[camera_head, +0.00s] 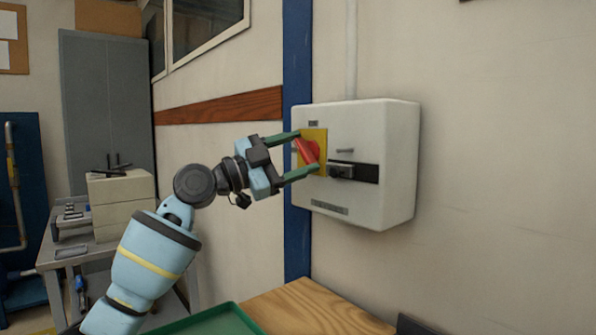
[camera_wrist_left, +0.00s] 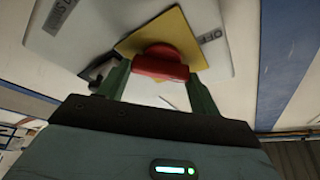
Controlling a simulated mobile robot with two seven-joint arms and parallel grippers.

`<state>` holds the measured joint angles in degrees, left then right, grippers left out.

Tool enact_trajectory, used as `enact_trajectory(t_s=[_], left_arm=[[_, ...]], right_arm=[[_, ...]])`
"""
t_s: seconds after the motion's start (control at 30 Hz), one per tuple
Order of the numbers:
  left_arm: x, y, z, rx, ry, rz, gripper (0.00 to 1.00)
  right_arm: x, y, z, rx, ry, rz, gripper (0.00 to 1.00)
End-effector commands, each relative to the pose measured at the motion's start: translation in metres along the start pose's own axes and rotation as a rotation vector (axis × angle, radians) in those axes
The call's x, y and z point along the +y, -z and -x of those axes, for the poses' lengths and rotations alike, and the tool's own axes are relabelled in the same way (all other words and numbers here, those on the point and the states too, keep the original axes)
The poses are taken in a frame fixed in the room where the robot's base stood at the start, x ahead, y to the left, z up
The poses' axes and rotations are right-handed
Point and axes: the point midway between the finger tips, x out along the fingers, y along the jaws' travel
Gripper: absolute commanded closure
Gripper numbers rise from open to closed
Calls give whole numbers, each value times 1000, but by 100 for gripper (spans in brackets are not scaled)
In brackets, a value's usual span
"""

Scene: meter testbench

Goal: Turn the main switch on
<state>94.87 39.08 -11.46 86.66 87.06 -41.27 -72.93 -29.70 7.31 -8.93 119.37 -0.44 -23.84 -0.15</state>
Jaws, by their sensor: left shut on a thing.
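The main switch is a red rotary handle (camera_head: 307,151) on a yellow plate (camera_head: 321,139), on the front of a white wall box (camera_head: 388,150). The handle looks tilted in the head view. My left gripper (camera_head: 310,151) has its green fingers on both sides of the handle and is shut on it. In the left wrist view the red handle (camera_wrist_left: 160,64) sits between the two fingers (camera_wrist_left: 160,85), with the yellow plate (camera_wrist_left: 183,32) behind it. "OFF" lettering shows on the white box (camera_wrist_left: 226,62) beside the plate. My right gripper is not in view.
A black latch (camera_head: 352,172) sits right of the handle on the box. Below are a wooden tabletop (camera_head: 315,308) and a green tray (camera_head: 215,322). A grey bench (camera_head: 62,255) with boxes and a grey cabinet (camera_head: 105,110) stand at the left. The wall right of the box is clear.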

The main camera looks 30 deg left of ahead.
Motion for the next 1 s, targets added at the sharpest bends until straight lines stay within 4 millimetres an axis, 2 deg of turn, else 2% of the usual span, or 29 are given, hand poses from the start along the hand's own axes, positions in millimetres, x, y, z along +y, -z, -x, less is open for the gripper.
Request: enact_trajectory(t_s=[0.27, 0.6, 1.0], left_arm=[[-3, 2, 0, 1, -98, -242, 59], [-5, 3, -1, 1, -209, -511, 59], [-4, 2, -1, 0, -282, -684, 59]], right_arm=[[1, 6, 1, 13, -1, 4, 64], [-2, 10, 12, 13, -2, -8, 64], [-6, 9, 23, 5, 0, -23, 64]])
